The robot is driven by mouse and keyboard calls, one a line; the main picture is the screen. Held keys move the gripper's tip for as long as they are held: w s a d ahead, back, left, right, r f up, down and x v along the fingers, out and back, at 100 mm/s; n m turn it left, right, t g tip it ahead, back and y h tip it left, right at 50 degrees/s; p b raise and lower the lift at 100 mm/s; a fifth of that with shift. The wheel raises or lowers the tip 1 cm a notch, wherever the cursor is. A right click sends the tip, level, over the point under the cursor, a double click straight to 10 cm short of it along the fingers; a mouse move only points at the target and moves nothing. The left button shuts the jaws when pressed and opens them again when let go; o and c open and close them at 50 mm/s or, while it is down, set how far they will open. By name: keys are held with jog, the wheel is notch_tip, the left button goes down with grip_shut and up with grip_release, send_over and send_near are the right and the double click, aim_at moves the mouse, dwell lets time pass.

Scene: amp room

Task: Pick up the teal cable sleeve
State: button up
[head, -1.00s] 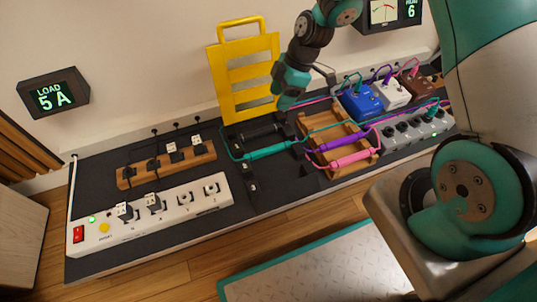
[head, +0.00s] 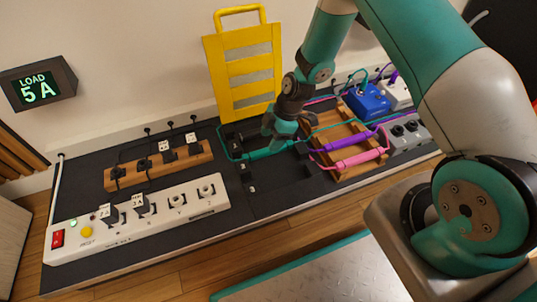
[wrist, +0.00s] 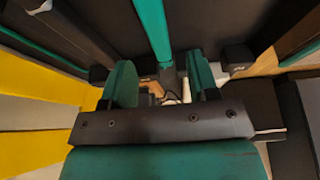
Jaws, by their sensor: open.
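The teal cable sleeve (head: 259,155) lies across the dark bench mat, left of the wooden rack, with a thin teal cable looping from its ends. My gripper (head: 281,138) is down over its right part and hides some of it. In the wrist view the sleeve (wrist: 153,28) runs down from the top edge toward the gap between my fingers (wrist: 163,82). The fingers stand apart on either side of its line. I cannot tell whether either finger touches it.
A wooden rack (head: 326,123) with a purple sleeve (head: 328,144) and a pink sleeve (head: 359,160) is close on the right. A yellow slatted panel (head: 243,76) stands behind. A white power strip (head: 150,219) and a wooden socket block (head: 158,170) lie left.

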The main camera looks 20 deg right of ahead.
aim_at(264, 150)
jog(key=b+x, duration=0.4)
jog(key=x, duration=0.1)
jog(key=shift+a+f, duration=0.15)
grip_shut()
jog(key=shift+r, duration=0.3)
